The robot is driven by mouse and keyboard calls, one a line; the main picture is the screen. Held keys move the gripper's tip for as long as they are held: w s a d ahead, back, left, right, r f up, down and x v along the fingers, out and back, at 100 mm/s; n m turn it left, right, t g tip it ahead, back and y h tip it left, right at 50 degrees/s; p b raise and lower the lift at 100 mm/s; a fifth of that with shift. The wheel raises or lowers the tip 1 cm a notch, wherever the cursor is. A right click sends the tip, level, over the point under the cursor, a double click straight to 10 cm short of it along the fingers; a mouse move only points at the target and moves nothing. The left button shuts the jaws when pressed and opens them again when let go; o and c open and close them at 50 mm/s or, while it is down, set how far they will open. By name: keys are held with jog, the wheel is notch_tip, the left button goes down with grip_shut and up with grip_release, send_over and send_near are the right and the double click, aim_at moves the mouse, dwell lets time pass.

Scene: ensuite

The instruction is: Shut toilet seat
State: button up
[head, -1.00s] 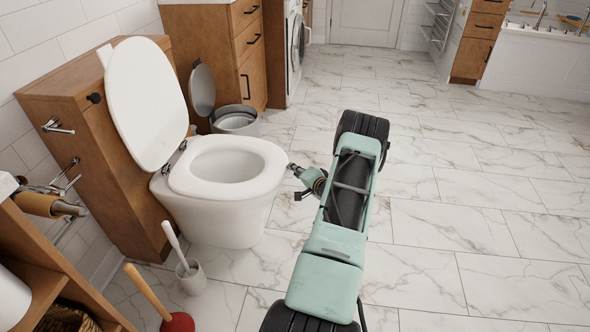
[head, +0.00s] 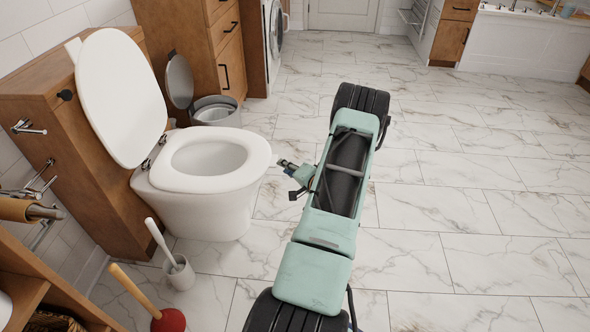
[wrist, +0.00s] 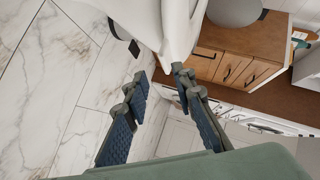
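The toilet lid (head: 120,97) stands raised, leaning back against the wooden cistern box. The white seat ring (head: 236,176) lies down on the toilet bowl (head: 208,215). My gripper (head: 283,164) is low beside the front right of the bowl, apart from the seat and well away from the lid. In the wrist view my gripper (wrist: 160,77) is open, with nothing between its fingers. The white toilet (wrist: 140,18) shows just beyond the fingertips there. The lid cannot be made out clearly in that view.
A bin (head: 214,111) with its lid up stands behind the toilet, by a wooden cabinet (head: 205,45). A toilet brush (head: 178,271) and a plunger (head: 168,320) stand at the front left. The marble floor (head: 455,190) on the right is clear.

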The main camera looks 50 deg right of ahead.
jog(key=v, duration=0.3)
jog(key=d+v, duration=0.1)
jog(key=v, duration=0.1)
jog(key=shift+s+r, duration=0.2)
jog(key=shift+r, duration=0.1)
